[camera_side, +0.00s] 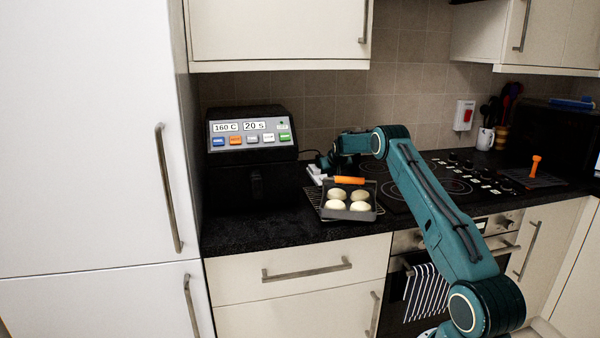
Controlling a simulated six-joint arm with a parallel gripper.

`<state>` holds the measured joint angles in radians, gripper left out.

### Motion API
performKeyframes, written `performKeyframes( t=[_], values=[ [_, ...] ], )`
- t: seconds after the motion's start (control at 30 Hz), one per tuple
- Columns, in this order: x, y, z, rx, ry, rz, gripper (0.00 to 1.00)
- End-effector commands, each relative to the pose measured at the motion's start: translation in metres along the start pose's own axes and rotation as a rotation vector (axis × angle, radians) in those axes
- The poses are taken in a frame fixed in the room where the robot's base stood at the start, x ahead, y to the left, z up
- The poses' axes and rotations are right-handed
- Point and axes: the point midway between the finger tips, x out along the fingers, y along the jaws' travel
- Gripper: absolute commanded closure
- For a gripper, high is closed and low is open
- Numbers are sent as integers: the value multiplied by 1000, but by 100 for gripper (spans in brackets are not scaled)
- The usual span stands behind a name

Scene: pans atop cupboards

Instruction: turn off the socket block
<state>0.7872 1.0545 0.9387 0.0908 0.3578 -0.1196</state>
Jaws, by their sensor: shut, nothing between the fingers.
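A white block (314,175), which looks like the socket block, lies on the dark worktop between the black appliance and the hob. Only part of it shows, and its switch cannot be made out. My gripper (325,163) is at the back of the worktop, right above or against this block. It is dark and small here, and its fingers look closed with nothing held. Whether the fingertips touch the block cannot be told.
A pan (349,212) with several pale round pieces and an orange handle stands on a wire rack just in front. A black appliance (250,180) with a button panel is on the left. The hob (448,187) lies right. A wall switch (464,115) with red rocker is behind.

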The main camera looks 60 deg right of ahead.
Motion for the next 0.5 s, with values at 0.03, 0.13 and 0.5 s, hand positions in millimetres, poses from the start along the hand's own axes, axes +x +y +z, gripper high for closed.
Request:
performKeyframes(
  t=[0.03, 0.13, 0.5],
  values=[
    [0, 0, 0, 0, 0, 0, 100],
    [6, 3, 6, 2, -2, -1, 100],
    [5, 0, 6, 1, -4, -2, 100]
  ],
)
